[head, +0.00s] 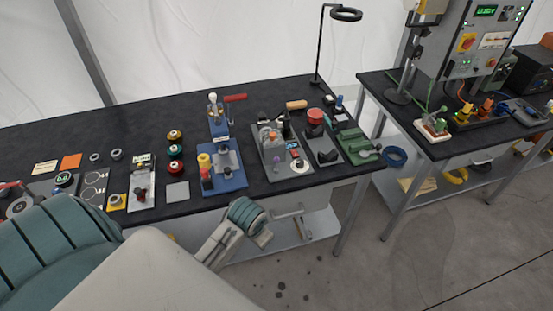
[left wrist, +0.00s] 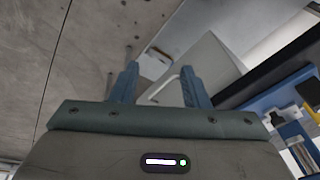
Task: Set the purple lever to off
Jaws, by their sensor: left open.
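I cannot clearly make out a purple lever in either view. A grey plate with several small fittings (head: 268,172) lies on the black workbench (head: 120,125), right of a blue press (head: 228,180). Its parts are too small to tell apart, so I cannot read any lever's position. My left gripper (left wrist: 158,72) is open in the left wrist view, with nothing between its two blue-grey fingers. My left arm (head: 247,214) shows at the front edge of the bench in the head view, and its fingertips are not clear there. My right gripper is not in view.
Small discs, red and green knobs and a green fixture (head: 357,146) crowd the front of the bench. A ring lamp (head: 346,14) stands at the back. A second table with a grey control cabinet (head: 466,42) stands right, beyond a gap of floor.

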